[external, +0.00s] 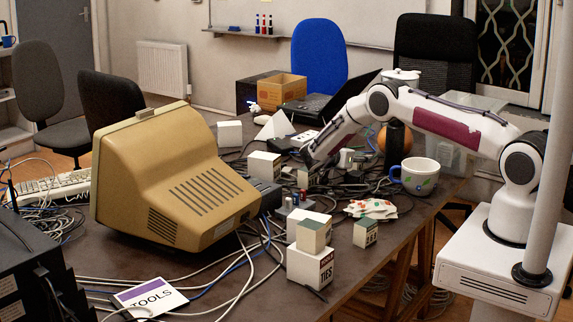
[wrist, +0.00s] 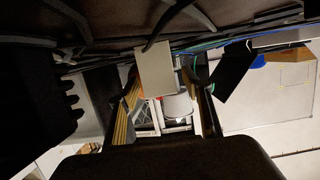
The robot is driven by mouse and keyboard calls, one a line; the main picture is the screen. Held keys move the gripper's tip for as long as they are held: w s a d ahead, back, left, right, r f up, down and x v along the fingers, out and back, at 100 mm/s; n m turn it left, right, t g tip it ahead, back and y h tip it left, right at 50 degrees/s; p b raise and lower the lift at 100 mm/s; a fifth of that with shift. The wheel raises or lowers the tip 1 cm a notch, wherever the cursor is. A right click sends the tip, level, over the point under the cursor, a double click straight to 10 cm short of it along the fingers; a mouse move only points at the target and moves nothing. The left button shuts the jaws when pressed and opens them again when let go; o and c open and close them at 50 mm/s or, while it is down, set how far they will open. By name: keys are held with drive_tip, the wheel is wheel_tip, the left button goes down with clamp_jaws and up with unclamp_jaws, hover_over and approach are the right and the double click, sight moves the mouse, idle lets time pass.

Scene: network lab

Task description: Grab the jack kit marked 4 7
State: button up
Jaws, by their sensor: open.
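No label reading 4 7 is legible, so I cannot tell which box is that jack kit. A small box with a grey-green top (external: 365,233) stands near the table's front edge, its print too small to read. A similar box (external: 311,236) sits on the white TIES box (external: 309,268). My gripper (external: 308,163) is low over the cluttered middle of the table, its fingers hard to make out there. In the wrist view my gripper (wrist: 166,108) is open, and a pale box face (wrist: 155,68) shows between and beyond the fingers, its marking not visible.
A beige monitor (external: 175,180) stands left of my gripper. White boxes (external: 264,166), dark cables and small parts crowd around it. Bare table shows at the front right.

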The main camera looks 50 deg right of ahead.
drive_tip(key=c, duration=1.3)
drive_tip(key=shift+r, duration=0.15)
drive_tip(key=shift+r, duration=4.9)
